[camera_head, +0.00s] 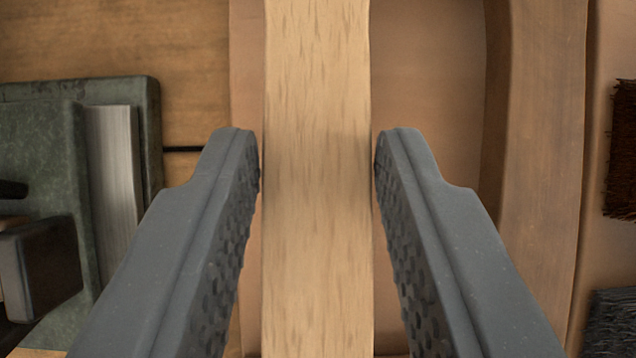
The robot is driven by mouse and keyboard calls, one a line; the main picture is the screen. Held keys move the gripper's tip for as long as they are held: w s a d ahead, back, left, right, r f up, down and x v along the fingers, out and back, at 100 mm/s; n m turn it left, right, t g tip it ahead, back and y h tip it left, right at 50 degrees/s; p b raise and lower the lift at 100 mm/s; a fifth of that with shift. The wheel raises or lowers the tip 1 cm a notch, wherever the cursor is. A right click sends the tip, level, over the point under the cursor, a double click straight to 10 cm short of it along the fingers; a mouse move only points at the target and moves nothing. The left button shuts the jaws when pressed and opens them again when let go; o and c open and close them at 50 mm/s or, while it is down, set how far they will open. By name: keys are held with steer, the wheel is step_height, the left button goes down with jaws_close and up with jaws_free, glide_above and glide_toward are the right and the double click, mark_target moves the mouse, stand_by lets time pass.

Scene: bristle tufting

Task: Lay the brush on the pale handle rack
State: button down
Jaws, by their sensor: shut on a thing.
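My gripper (317,165) has one dark grey, textured finger on each side of a pale wooden bar (317,80) and is shut on it. The bar looks like the wooden part of the brush. It runs straight from the top edge to the bottom edge of the view, so both its ends are out of frame, and no bristles show on it. I cannot make out the pale handle rack for certain.
Below lies a tan tray-like surface (430,80) with a raised brown wooden divider (545,150). Dark brown bristles (621,160) and dark grey bristles (612,325) sit at the right edge. A green metal fixture (40,130) with a silver plate (115,180) stands left on the wooden bench (110,40).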

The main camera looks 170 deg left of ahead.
steer(key=shift+f, duration=0.5)
stand_by(0.3)
steer(key=c, duration=1)
jaws_free()
